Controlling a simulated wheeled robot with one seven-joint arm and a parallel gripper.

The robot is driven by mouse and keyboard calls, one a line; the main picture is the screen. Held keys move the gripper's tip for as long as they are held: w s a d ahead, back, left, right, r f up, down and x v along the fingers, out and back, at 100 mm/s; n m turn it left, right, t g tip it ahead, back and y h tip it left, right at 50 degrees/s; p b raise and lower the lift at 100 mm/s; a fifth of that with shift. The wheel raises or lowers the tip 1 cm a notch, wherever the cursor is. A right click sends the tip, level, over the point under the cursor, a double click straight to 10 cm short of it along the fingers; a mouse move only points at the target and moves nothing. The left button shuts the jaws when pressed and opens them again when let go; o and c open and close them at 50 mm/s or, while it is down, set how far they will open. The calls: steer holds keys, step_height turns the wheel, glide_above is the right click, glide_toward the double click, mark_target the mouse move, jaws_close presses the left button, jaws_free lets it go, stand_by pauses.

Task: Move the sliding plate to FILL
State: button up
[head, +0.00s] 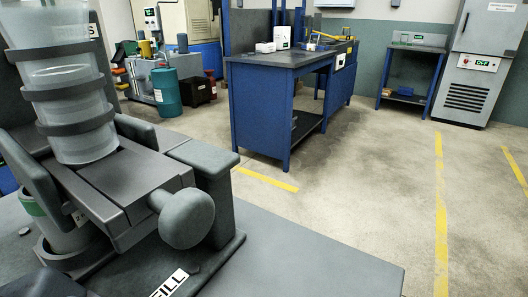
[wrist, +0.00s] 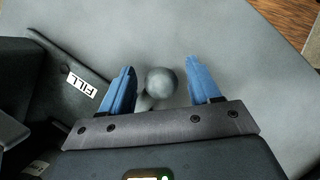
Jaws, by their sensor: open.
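The grinder's sliding plate (head: 125,180) is a grey slab under the ringed, translucent cylinder (head: 70,100) at the left of the head view. A round grey knob (head: 186,218) sticks out from its front end. A white FILL label (head: 168,284) lies on the base below the knob. It also shows left of my gripper in the wrist view (wrist: 82,87). My gripper (wrist: 161,68) has two blue fingers spread apart, and the knob (wrist: 161,82) appears between them with gaps on both sides. I cannot tell its depth relative to the fingertips. My gripper is not clearly seen in the head view.
The grinder stands on a grey tabletop (head: 310,265), clear to the right of the knob. Beyond it are a blue workbench (head: 260,105), a teal drum (head: 166,92) and a grey cabinet (head: 480,70). The floor (head: 370,170) between is open, with yellow lines.

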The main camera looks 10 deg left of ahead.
steer(key=shift+d+f, duration=0.2)
steer(key=shift+f, duration=0.25)
steer(key=shift+c, duration=0.2)
jaws_close()
